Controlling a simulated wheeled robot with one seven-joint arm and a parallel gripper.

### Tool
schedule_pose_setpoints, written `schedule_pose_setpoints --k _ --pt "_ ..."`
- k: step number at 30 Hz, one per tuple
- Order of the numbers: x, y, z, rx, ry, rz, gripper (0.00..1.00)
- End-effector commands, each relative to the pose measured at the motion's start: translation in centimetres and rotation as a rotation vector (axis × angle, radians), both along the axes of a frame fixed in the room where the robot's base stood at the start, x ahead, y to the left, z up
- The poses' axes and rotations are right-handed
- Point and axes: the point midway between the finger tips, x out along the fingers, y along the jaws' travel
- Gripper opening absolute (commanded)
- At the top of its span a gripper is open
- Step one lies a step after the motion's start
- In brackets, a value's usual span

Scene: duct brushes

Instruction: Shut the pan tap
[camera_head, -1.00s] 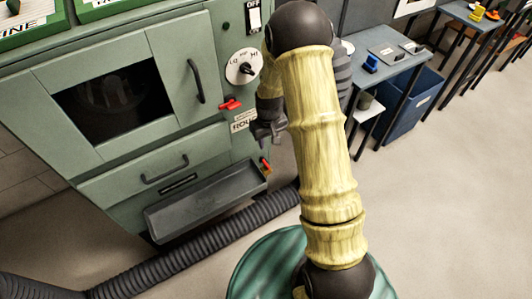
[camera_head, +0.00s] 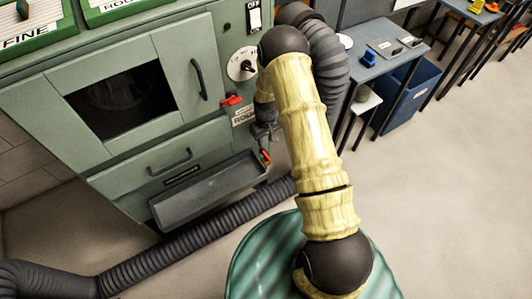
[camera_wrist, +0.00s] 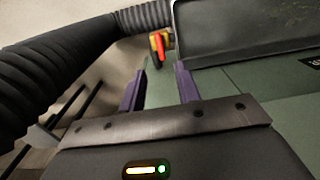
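The pan tap (camera_head: 265,157) is a small red lever on a yellow body at the right end of the dark grey pan (camera_head: 205,208), low on the green machine. In the wrist view the tap (camera_wrist: 160,42) shows beyond my fingertips, beside the pan's edge. My gripper (camera_head: 265,138) is just above the tap in the head view and partly hidden by my arm. In the wrist view my gripper (camera_wrist: 158,80) has its two purple fingers apart with nothing between them. The fingers do not appear to touch the tap.
A second red lever (camera_head: 231,99) sits higher on the machine, below a white dial (camera_head: 242,64). A ribbed dark hose (camera_head: 200,242) runs along the floor below the pan. Another thick hose (camera_head: 326,65) rises behind my arm. Open floor lies to the right.

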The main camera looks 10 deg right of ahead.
Motion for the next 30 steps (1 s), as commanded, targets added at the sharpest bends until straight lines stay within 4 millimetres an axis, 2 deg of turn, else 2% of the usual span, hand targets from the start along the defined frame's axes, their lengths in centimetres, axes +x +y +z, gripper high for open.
schedule_pose_setpoints --k 9,15,20,27,28,30 --pt "-0.1 0.0 -5.8 0.0 0.002 0.0 0.33" --pt "0.0 0.0 -8.8 0.0 0.001 0.0 0.33" --pt "0.0 0.0 -9.7 0.0 0.0 0.0 0.33" --pt "0.0 0.0 -9.8 0.0 0.0 0.0 0.33" --pt "0.0 0.0 -9.8 0.0 0.0 0.0 0.31" --pt "0.0 0.0 -9.8 0.0 0.0 0.0 0.17"
